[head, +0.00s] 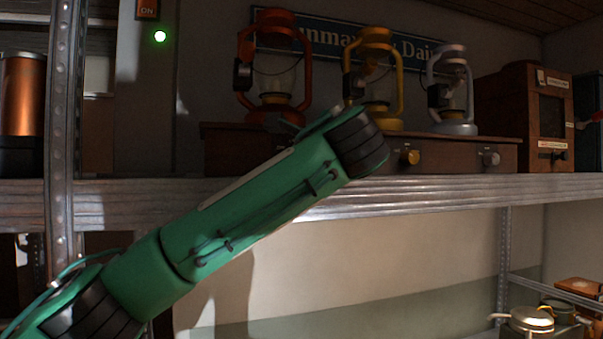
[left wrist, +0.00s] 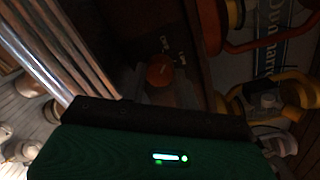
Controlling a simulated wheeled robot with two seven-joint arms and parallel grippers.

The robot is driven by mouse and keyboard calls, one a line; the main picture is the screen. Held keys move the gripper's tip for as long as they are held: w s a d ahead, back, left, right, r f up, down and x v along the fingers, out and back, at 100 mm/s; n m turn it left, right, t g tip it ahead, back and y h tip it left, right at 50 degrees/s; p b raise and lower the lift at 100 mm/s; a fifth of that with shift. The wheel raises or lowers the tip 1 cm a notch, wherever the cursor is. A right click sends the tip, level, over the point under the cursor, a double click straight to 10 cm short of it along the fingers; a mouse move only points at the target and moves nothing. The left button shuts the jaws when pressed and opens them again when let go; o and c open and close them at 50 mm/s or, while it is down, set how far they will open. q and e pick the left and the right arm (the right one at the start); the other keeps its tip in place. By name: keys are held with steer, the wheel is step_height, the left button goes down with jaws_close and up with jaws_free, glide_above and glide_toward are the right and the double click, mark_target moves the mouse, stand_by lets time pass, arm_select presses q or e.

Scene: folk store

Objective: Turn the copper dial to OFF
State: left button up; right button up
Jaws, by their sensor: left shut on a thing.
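The copper dial (left wrist: 160,70) shows in the left wrist view as a dull orange round knob on a dark wooden front. Small pale markings (left wrist: 168,45) lie beside it, too dark and small to read. In the head view the dial is hidden behind my green left arm, below the red lantern (head: 272,75). My left gripper (left wrist: 160,88) is at the dial and shut on it; its fingertips are mostly in shadow. In the head view only the arm and wrist show, not the fingers. My right gripper is in neither view.
The long wooden box (head: 450,155) stands on a metal shelf (head: 470,190). It also carries a brass knob (head: 410,157) below the yellow lantern (head: 375,75) and a silver knob (head: 490,158) below the white lantern (head: 452,95). A metal upright (head: 62,130) stands left. A green lamp (head: 160,36) glows by an ON sign.

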arm_select(q)
steer(key=shift+f+n+b, duration=0.1)
steer(key=shift+n+b, duration=0.75)
steer(key=shift+n, duration=0.35)
steer(key=o, duration=1)
